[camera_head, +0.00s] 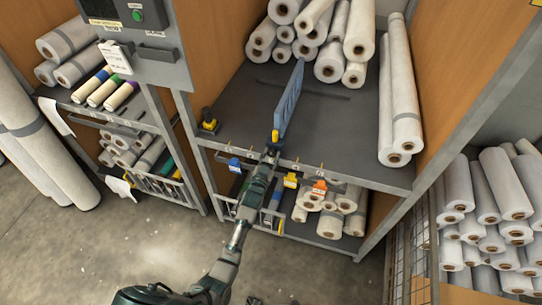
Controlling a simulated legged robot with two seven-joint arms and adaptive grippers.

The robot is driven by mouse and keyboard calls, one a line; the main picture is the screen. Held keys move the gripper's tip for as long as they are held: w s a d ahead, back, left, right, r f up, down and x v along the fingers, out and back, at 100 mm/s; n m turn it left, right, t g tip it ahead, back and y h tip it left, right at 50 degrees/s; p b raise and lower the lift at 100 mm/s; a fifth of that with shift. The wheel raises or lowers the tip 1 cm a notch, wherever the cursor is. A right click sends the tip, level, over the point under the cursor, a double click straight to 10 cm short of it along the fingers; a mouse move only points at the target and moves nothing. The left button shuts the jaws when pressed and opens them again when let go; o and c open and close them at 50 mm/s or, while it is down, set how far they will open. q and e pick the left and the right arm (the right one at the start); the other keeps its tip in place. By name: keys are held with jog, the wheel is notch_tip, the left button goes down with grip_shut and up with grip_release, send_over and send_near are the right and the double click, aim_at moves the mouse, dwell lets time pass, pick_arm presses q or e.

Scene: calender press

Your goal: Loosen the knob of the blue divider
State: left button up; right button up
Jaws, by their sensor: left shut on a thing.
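The blue divider (290,100) stands upright on the dark shelf, running from the shelf's front edge toward the back. A yellow knob (275,135) shows at its front lower end. My left gripper (272,148) is at the front edge of the shelf, shut on the knob, with its arm reaching up from below. The fingers are small and partly hide the knob. My right gripper is not in view.
White rolls (333,62) are stacked behind the divider, and tall rolls (404,90) lean at the shelf's right side. A black and yellow part (208,121) sits at left. A wire cage (408,245) stands lower right.

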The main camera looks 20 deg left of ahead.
pick_arm(q)
jog(key=shift+s+f, duration=0.1)
jog(key=shift+f, duration=0.4)
jog(key=o, duration=1)
jog(key=shift+o, duration=0.8)
jog(key=shift+r, duration=0.2)
jog(key=s, duration=1.1)
jog(key=shift+s+a, duration=0.25)
jog(key=shift+s, duration=0.1)
